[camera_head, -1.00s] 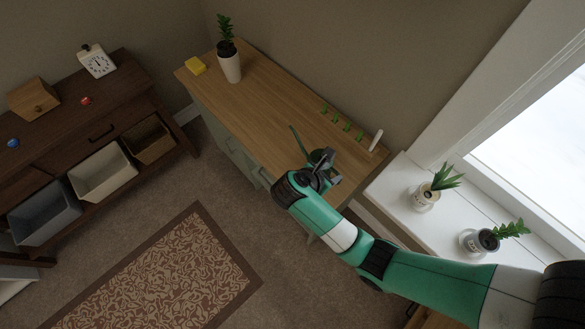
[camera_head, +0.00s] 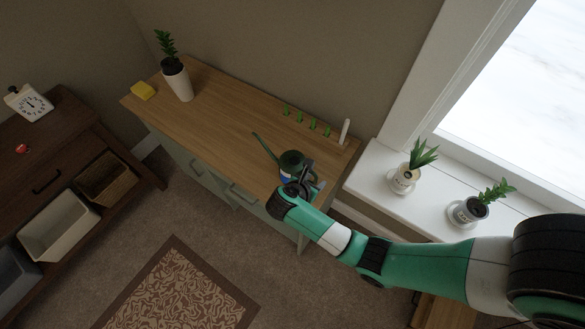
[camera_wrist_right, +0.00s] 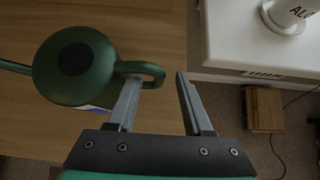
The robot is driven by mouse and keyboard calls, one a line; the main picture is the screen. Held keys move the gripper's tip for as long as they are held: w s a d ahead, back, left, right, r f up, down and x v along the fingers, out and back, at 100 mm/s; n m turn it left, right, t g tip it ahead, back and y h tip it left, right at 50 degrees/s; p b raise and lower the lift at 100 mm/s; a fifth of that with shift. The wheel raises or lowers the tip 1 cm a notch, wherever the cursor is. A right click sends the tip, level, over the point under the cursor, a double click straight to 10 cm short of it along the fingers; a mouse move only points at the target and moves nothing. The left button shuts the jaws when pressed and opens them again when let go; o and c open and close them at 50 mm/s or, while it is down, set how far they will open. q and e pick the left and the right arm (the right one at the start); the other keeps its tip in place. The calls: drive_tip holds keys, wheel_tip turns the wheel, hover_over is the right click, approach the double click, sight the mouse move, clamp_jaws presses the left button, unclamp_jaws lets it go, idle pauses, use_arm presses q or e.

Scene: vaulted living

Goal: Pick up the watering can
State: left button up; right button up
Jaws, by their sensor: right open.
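The dark green watering can (camera_head: 290,163) stands on the wooden cabinet top near its right front end, its long spout pointing up and left. In the right wrist view the can's round body (camera_wrist_right: 78,62) is at the upper left, with its loop handle (camera_wrist_right: 148,72) on the right side. My right gripper (camera_head: 308,177) is at the can's handle side. In the right wrist view the open gripper (camera_wrist_right: 157,78) has its left finger overlapping the handle in the picture and its right finger clear to the right. Contact cannot be told. My left gripper is not seen.
The cabinet top (camera_head: 215,120) also bears a tall white potted plant (camera_head: 178,82), a yellow block (camera_head: 143,91), several small green items and a white upright piece (camera_head: 344,131). Two potted plants stand on the white windowsill (camera_head: 372,178) to the right. The cabinet top's middle is clear.

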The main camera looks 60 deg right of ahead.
drive_tip(key=b+x, duration=0.1)
drive_tip(key=x, duration=0.3)
drive_tip(key=shift+a+f+b, duration=0.1)
drive_tip(key=shift+f+b, duration=0.25)
drive_tip(key=shift+d+f, duration=0.25)
drive_tip(key=shift+d, duration=0.15)
drive_tip(key=shift+c, duration=0.2)
clamp_jaws()
drive_tip(key=shift+r, duration=0.1)
idle(0.4)
